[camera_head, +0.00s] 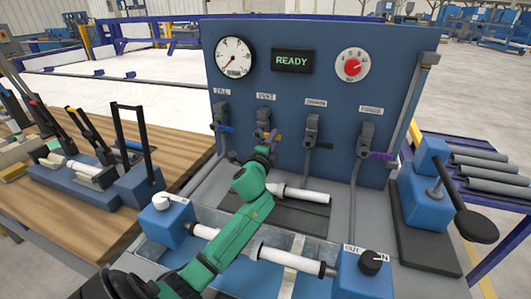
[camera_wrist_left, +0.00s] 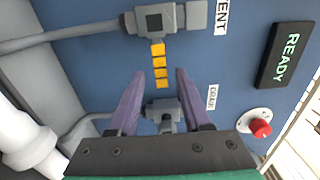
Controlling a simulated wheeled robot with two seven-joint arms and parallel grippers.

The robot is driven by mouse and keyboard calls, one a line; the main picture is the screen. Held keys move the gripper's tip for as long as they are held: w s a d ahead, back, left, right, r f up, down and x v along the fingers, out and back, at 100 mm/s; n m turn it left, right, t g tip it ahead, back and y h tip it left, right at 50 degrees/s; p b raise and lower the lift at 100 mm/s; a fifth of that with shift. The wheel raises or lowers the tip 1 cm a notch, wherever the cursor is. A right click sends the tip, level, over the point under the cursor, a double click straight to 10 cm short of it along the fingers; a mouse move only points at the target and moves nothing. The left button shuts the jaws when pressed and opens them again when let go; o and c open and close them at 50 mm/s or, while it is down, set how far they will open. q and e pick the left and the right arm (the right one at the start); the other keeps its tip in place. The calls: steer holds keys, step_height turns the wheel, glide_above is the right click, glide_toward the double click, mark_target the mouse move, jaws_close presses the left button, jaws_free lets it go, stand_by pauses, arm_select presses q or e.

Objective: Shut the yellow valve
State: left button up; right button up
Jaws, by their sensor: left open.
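The yellow valve is the one under the VENT label on the blue panel. Its valve body (camera_wrist_left: 165,18) and yellow handle (camera_wrist_left: 159,65) show in the left wrist view, with the handle sticking out sideways, across the line of the pipe. In the head view the yellow handle (camera_head: 278,137) is partly hidden by my left gripper (camera_head: 267,147). In the left wrist view my left gripper (camera_wrist_left: 160,80) is open, and the handle's free end appears between its purple-grey fingertips. I cannot tell whether they touch it. My right gripper is not in view.
The FILL valve (camera_head: 221,118) is to the left. The DRAIN valve (camera_head: 311,130) and PURGE valve (camera_head: 366,138) are to the right. A gauge (camera_head: 235,57), a READY display (camera_head: 292,60) and a red knob (camera_head: 353,66) sit above. White pipe pieces (camera_head: 300,195) lie below.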

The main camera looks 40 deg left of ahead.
arm_select(q)
steer(key=v, duration=0.8)
steer(key=shift+s+b, duration=0.35)
steer(key=shift+d, duration=0.1)
